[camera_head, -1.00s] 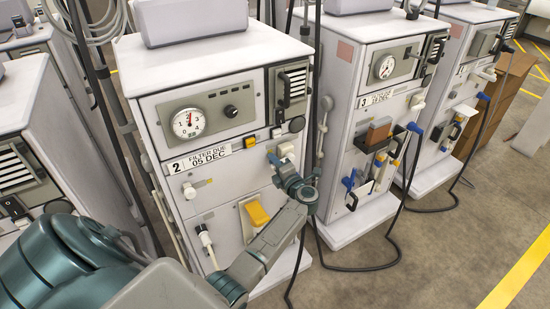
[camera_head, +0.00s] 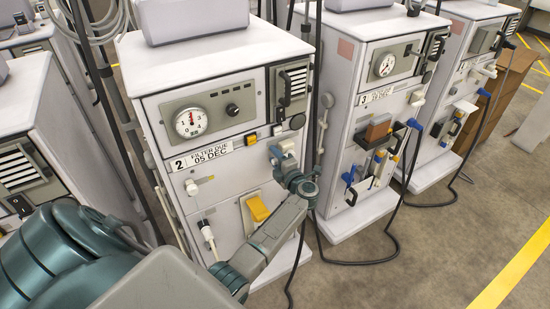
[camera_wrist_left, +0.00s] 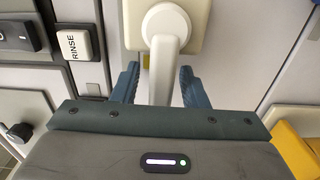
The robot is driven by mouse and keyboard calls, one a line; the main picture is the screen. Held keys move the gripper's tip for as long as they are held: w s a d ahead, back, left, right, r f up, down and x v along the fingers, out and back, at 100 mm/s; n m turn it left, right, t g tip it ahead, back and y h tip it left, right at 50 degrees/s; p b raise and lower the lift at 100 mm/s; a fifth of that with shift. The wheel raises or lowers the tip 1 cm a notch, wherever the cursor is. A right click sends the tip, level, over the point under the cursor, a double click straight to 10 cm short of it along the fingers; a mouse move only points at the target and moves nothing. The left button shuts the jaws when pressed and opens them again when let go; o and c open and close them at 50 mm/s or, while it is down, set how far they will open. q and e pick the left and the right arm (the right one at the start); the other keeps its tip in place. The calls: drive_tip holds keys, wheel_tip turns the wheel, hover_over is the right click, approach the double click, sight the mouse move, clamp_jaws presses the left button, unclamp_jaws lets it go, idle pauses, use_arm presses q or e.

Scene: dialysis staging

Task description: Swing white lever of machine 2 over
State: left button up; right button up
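Machine 2 (camera_head: 222,190) is a white cabinet with a round dial and a "FILTER DUE 05 DEC" label. Its white lever (camera_wrist_left: 164,60) has a round hub on a cream plate, and its arm points down in the left wrist view. My left gripper (camera_wrist_left: 160,85) is open, with one blue-grey finger on each side of the lever's arm and a visible gap to each. In the head view my left gripper (camera_head: 280,153) is at the right part of machine 2's front, largely covering the lever. My right gripper is not in view.
A RINSE button (camera_wrist_left: 77,45) is left of the lever. A yellow part (camera_head: 258,208) sits below it on machine 2. Machine 3 (camera_head: 345,90) stands close on the right, with cables hanging beside it. Open floor (camera_head: 430,250) lies at the lower right.

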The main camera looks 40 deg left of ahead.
use_arm(q)
drive_tip(key=b+v, duration=0.3)
drive_tip(key=v, duration=0.7)
drive_tip(key=shift+s+d, duration=0.15)
drive_tip(key=shift+d, duration=0.25)
